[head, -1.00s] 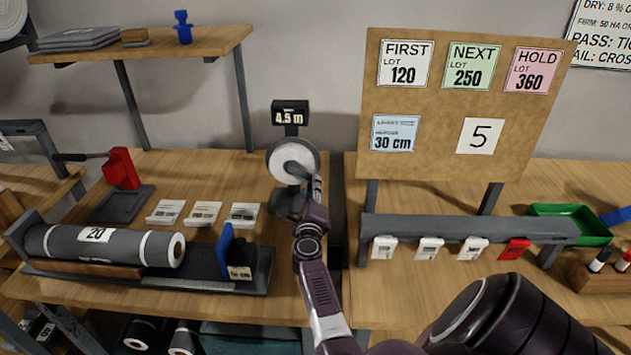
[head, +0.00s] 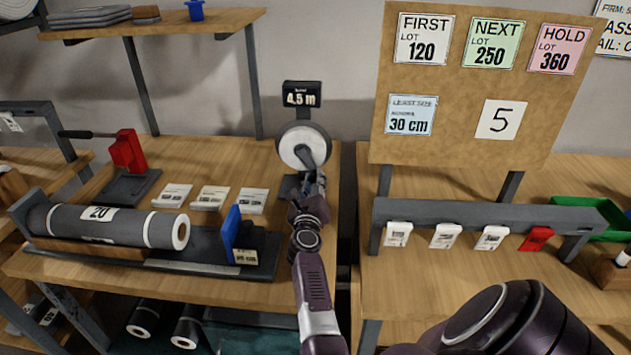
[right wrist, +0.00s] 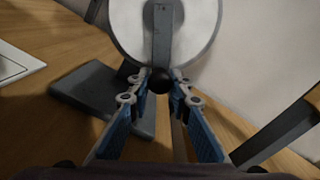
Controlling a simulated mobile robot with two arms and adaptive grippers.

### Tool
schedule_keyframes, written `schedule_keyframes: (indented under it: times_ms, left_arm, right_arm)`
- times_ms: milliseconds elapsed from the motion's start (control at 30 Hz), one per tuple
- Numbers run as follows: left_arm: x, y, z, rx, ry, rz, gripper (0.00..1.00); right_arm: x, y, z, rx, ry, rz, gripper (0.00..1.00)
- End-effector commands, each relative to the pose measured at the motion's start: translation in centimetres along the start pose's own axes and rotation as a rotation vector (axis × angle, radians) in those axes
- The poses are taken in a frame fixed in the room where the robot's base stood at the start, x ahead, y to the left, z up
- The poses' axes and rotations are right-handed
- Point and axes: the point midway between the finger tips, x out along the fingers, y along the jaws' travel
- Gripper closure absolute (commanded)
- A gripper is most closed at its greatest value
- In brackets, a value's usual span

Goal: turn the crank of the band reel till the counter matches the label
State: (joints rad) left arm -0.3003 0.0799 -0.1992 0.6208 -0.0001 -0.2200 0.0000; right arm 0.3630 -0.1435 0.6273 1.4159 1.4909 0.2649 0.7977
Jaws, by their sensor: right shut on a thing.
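The band reel (head: 304,147) is a white disc on a grey stand at the back of the left table. Its black counter (head: 301,94) above it reads 4.5 m. My right gripper (head: 313,180) is in front of the reel's lower part. In the right wrist view the gripper (right wrist: 160,84) is shut on the black crank knob (right wrist: 158,79), at the lower end of the grey crank arm (right wrist: 163,35) across the white disc. A card with 5 (head: 500,119) is on the board. A label reading 20 (head: 99,214) is on a grey roll. My left gripper is out of view.
The pinboard (head: 450,147) and a grey rail (head: 480,213) occupy the right table.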

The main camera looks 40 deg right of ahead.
Motion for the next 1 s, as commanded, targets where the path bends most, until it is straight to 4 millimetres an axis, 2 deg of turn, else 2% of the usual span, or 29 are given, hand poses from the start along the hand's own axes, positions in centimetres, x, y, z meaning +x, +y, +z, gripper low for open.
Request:
schedule_keyframes:
  times_ms: [333,367,500,800,1000]
  left_arm:
    - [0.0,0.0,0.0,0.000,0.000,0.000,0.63]
    - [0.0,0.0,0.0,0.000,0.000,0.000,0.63]
    - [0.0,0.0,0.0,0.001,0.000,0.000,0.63]
    - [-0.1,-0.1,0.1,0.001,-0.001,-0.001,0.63]
    - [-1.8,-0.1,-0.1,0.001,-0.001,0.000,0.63]
  right_arm:
    - [0.1,-0.2,0.5,0.003,-0.007,-0.002,1.00]
    - [0.1,-0.2,0.5,0.003,-0.007,-0.002,0.79]
    - [0.1,-0.1,0.3,0.002,-0.005,-0.002,0.64]
    - [0.0,-0.1,0.2,-0.005,-0.002,-0.001,0.64]
    - [0.1,-1.3,0.6,-0.121,-0.003,-0.001,0.64]
